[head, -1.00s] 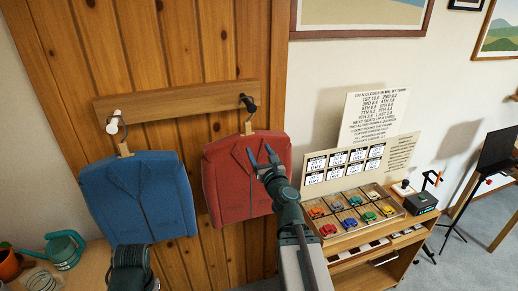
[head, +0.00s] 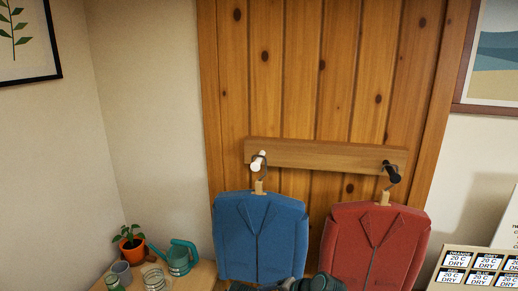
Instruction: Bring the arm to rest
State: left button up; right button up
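A blue jacket (head: 260,240) hangs by its hook from the white peg (head: 258,160) on a wooden rail (head: 325,155). A red jacket (head: 375,248) hangs by its hook from the black peg (head: 391,172) on the same rail, to the right. Dark teal parts of my own arms show at the bottom edge in front of the jackets' lower parts. I see no fingers of either gripper. The lower hems of both jackets are cut off or covered.
A potted plant (head: 131,245) and a teal watering can (head: 179,258) stand with jars on a wooden surface at lower left. A board of labelled cards (head: 476,262) stands at lower right. The wood panel above the rail is clear.

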jog(key=s+d+f+n+g+h, duration=0.1)
jog(key=s+f+n+g+h, duration=0.2)
jog(key=s+n+h, duration=0.1)
jog(key=s+d+f+n+g+h, duration=0.1)
jog(key=s+f+n+g+h, duration=0.2)
jog(key=s+n, duration=0.4)
jog(key=shift+s+d+f+h+b, duration=0.35)
jog(key=shift+s+f+h, duration=0.45)
jog(key=shift+s, duration=0.05)
dwell(0.4)
